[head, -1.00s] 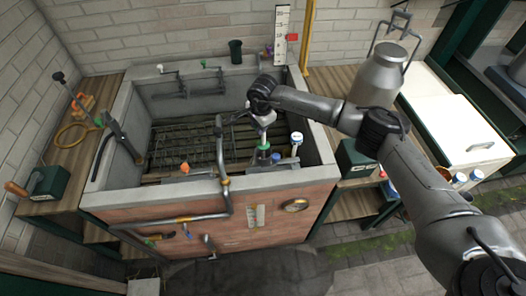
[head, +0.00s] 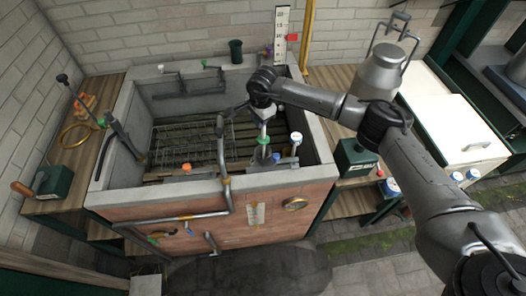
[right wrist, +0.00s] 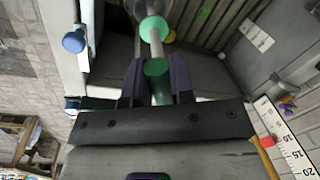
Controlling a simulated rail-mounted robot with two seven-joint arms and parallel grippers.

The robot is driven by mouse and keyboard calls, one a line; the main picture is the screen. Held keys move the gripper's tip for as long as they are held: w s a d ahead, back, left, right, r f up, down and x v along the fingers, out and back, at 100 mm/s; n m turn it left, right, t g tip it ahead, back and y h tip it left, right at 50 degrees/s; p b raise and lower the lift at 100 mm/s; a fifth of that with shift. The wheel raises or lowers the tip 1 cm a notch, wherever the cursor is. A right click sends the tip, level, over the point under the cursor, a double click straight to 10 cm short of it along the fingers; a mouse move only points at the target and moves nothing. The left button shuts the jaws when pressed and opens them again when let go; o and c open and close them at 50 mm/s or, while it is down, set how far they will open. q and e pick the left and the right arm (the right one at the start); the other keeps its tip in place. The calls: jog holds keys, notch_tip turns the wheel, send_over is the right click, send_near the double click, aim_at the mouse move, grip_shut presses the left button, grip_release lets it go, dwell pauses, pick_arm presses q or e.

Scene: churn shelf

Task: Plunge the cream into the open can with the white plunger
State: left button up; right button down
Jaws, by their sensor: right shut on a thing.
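My right gripper (head: 264,112) is over the front right of the stone trough. In the right wrist view its purple-padded fingers are shut on a green grip (right wrist: 157,70) at the end of a pale plunger rod (right wrist: 155,44). The rod runs through a green collar (right wrist: 155,28), which also shows in the head view (head: 263,141). Below the collar stands a grey can (head: 262,155); its opening and any cream are hidden. A white-topped tool (head: 296,138) stands just to the right. My left gripper is not in view.
The trough's concrete rim (head: 315,150) surrounds the work area. A curved metal pipe (head: 221,150) rises close to the left of the can. A wire rack (head: 185,150) lies further left inside. A large milk churn (head: 381,70) stands on the shelf to the right.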

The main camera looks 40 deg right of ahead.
jog(key=shift+r, duration=0.25)
dwell(0.3)
jog(key=shift+r+p, duration=0.4)
jog(key=shift+r, duration=0.05)
jog(key=shift+r+p, duration=0.35)
jog(key=shift+r, duration=0.25)
jog(key=shift+r+p, duration=0.5)
jog(key=shift+r, duration=0.65)
jog(key=shift+r+p, duration=0.15)
jog(key=shift+p, duration=0.15)
jog(key=shift+r+p, duration=0.5)
jog(key=shift+r, duration=0.5)
